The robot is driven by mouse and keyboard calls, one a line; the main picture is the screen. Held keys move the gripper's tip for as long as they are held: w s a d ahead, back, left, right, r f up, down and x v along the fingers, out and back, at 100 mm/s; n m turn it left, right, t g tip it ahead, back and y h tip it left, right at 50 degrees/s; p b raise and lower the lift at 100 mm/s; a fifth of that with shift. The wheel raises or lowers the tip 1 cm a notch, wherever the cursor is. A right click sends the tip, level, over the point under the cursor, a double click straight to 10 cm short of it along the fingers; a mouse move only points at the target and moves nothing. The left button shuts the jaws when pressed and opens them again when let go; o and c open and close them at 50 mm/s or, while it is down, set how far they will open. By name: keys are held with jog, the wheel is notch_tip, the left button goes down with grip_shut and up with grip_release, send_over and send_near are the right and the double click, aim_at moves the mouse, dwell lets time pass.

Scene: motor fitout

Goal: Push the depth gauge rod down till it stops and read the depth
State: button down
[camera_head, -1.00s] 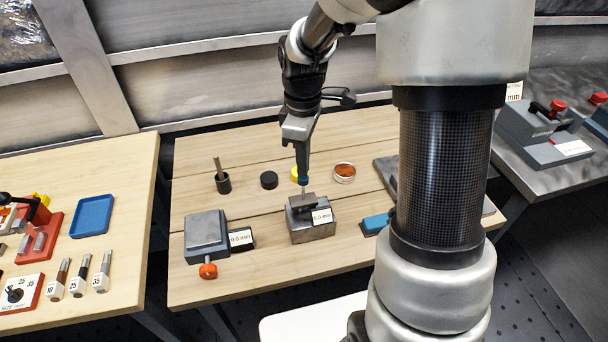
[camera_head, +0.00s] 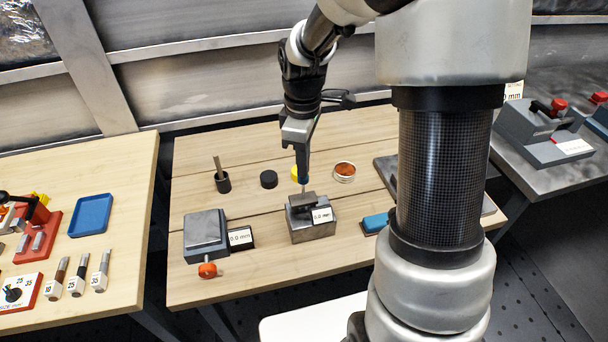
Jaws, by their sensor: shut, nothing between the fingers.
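The depth gauge (camera_head: 303,201) is a dark bar on top of a grey metal block (camera_head: 313,230) in the middle of the wooden table. Its thin rod (camera_head: 303,187) stands upright above the bar, with only a short length showing. A white display (camera_head: 322,215) on the front appears to read 0.0 mm, in small print. My gripper (camera_head: 303,180) is shut and points straight down over the rod, its tip at or just above the rod's top. Whether they touch I cannot tell.
Left of the block is a grey device (camera_head: 206,232) with an orange knob and its own 0.0 mm display (camera_head: 240,236). Behind stand a black cup (camera_head: 223,182) with a stick, a black puck (camera_head: 269,179) and a round tin (camera_head: 344,171). A blue block (camera_head: 376,222) lies right.

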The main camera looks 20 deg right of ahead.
jog(key=shift+f+b, duration=1.1)
jog(key=shift+f, duration=0.6)
jog(key=shift+r, duration=0.1)
jog(key=shift+r+p, duration=2.9)
jog(key=shift+r, duration=0.5)
jog(key=shift+r, duration=0.25)
jog(key=s+r+m+t+p, duration=0.1)
jog(key=s+r+m+t, duration=0.4)
jog(key=s+r+m, duration=0.7)
jog(key=s+r, duration=0.6)
jog(key=shift+s+t+p, duration=0.2)
jog(key=shift+t+p, duration=0.1)
jog(key=shift+p, duration=0.1)
